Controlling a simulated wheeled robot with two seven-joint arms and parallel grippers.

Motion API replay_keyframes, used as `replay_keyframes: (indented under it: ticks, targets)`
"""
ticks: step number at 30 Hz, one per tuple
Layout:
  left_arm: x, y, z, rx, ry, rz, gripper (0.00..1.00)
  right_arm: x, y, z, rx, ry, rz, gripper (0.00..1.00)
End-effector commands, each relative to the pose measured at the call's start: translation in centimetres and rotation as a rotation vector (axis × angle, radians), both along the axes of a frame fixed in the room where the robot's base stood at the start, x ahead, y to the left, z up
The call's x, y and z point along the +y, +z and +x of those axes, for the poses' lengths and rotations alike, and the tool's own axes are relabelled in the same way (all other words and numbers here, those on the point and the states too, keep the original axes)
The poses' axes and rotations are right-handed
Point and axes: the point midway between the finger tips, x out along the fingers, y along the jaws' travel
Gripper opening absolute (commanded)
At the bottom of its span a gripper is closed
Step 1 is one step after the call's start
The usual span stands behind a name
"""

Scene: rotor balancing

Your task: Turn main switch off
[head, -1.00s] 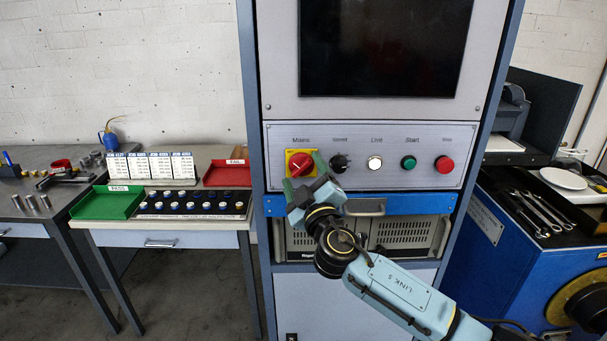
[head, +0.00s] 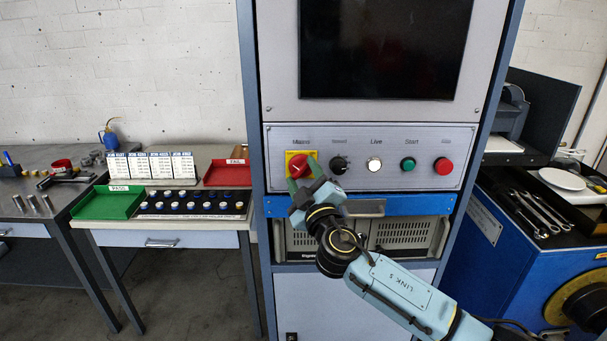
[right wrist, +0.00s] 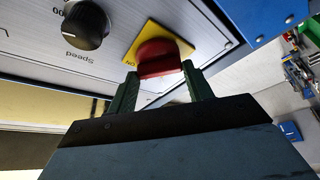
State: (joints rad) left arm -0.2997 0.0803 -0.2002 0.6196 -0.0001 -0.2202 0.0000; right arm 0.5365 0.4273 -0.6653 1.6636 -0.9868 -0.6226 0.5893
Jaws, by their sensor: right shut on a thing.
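The main switch (head: 298,161) is a red rotary knob on a yellow plate, at the left end of the grey control panel under the label "Mains". It also shows in the right wrist view as a red knob (right wrist: 158,55). My right gripper (head: 302,171) reaches up to it from below right, with one dark green finger on each side of the knob's grip. In the right wrist view the gripper (right wrist: 159,71) is shut on the knob, and the fingers hide part of the yellow plate. My left gripper is not in view.
Right of the switch are a black speed knob (head: 339,165), a white live lamp (head: 374,165), a green start button (head: 408,164) and a red button (head: 443,166). A blue rail (head: 412,203) with a grey handle runs below the panel. A dark screen (head: 385,45) is above.

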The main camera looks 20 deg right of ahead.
Motion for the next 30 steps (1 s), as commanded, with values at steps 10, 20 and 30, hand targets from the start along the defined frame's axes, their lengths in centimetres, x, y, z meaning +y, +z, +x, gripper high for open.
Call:
replay_keyframes:
  ticks: [10,20,30]
  targets:
    - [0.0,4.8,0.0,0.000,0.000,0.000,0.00,-0.1,0.7,-0.1,0.078,0.001,-0.257,0.28]
    - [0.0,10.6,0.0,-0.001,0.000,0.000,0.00,-0.1,1.0,-0.1,0.165,0.002,-0.560,0.28]
    - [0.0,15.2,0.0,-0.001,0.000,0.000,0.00,-0.1,1.0,0.0,0.250,0.002,-0.870,0.28]
